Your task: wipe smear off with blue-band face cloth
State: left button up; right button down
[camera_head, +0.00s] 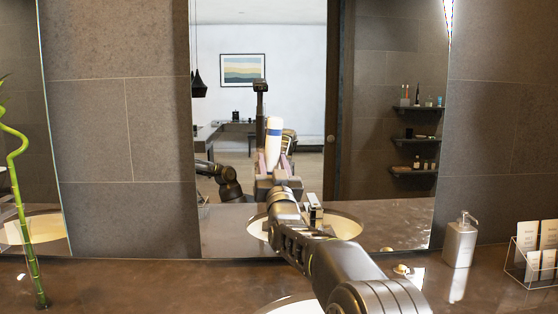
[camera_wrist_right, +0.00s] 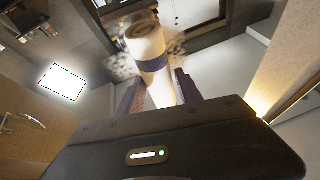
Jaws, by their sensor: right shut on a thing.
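The face cloth (camera_head: 273,142) is a white roll with a blue band. It stands upright in my right gripper (camera_head: 273,165), whose fingers are shut on its lower part, in front of the mirror (camera_head: 385,215). In the right wrist view the cloth (camera_wrist_right: 148,45) rises between the fingers of the right gripper (camera_wrist_right: 160,92). A mottled, speckled brownish patch (camera_wrist_right: 122,63), perhaps the smear, shows behind the cloth there, partly covered by it. I cannot make out a smear in the head view, nor tell whether the cloth touches the mirror. My left gripper is not seen directly.
A sink basin (camera_head: 297,307) lies at the counter's front, partly behind my right arm. A soap dispenser (camera_head: 460,242) and a wire holder with cards (camera_head: 530,268) stand at the right. A bamboo stalk (camera_head: 32,255) is at the left.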

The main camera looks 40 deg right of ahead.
jog(key=shift+w+a+f, duration=0.15)
jog(key=shift+w+a, duration=0.1)
jog(key=shift+a, duration=0.05)
jog(key=shift+w+a, duration=0.75)
jog(key=shift+a, duration=0.25)
jog(key=shift+w+a, duration=0.85)
jog(key=shift+a, duration=0.3)
